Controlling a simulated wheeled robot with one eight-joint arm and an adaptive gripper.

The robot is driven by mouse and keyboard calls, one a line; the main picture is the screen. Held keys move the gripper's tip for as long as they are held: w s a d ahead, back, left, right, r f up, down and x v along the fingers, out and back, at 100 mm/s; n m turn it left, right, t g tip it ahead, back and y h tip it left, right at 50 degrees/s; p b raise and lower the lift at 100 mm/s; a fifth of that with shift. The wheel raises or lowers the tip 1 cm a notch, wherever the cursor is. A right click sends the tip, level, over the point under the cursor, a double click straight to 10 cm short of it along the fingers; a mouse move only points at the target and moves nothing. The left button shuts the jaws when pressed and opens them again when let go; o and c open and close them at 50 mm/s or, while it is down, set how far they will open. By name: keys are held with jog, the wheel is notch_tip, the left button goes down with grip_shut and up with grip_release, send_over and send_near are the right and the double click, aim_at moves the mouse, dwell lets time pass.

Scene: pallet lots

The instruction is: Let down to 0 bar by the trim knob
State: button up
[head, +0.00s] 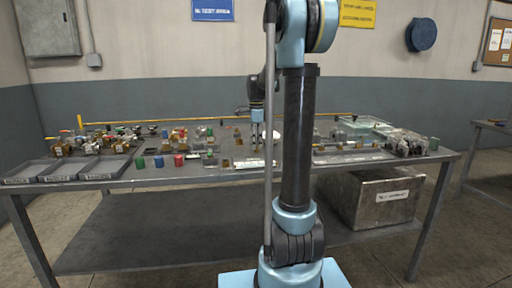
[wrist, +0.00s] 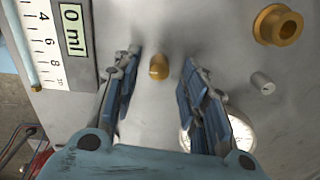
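My gripper (wrist: 162,64) is open, its two fingers apart on either side of a small brass knob (wrist: 158,67). The knob stands on a grey surface, with gaps to both fingers; I see no label naming it the trim knob. A round white dial gauge (wrist: 241,132) lies partly behind the right finger, and its reading is hidden or too small to tell. In the head view my gripper (head: 257,146) points down over the middle of the workbench (head: 225,176).
A larger brass ring (wrist: 278,25) and a small grey peg (wrist: 262,83) stand right of the knob. A scale with a "0 ml" display (wrist: 72,30) is at upper left. Grey trays (head: 55,173) and many small parts crowd the bench; a metal bin (head: 372,198) sits below.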

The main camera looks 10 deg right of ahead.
jog(key=shift+f, duration=0.85)
grip_shut()
